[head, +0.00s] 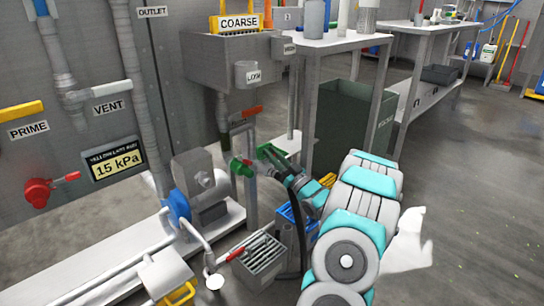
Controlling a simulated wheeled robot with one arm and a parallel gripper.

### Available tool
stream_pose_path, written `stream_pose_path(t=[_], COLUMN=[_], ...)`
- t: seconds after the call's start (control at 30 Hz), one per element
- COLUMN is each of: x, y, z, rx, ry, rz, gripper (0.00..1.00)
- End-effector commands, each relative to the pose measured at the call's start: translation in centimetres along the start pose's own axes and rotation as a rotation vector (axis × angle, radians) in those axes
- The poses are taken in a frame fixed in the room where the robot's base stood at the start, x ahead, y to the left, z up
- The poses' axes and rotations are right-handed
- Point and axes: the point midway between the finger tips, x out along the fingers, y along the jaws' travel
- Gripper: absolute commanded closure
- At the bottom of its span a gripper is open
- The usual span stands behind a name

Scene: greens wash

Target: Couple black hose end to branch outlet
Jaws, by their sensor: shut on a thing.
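My gripper (282,168) is at the middle of the head view, at the end of my teal and grey arm. It is shut, with a black hose (299,235) hanging from it toward the floor. Green parts show at the gripper's tips; I cannot tell which belong to the hose end. A green fitting with a small red part, seemingly the branch outlet (240,166), is on the upright pipe just left of the gripper. The gap between them is small, and I cannot tell whether the hose end touches it.
A blue and grey pump (198,190) stands on a white bench at left. The COARSE box (238,65) hangs above. A dark green bin (350,120) stands behind. Open floor lies at right.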

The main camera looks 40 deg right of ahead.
Motion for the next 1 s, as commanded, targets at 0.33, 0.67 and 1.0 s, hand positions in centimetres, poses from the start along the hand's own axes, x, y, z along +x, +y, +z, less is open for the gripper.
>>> stream_pose_path(t=[0.33,0.67,1.0], x=[0.0,0.0,-3.6], y=[0.0,0.0,0.1], z=[0.0,0.0,0.0], rx=[0.001,0.001,0.002], ry=[-0.002,-0.002,-0.003], rz=[-0.001,0.000,0.003], gripper=[0.60,0.50,0.50])
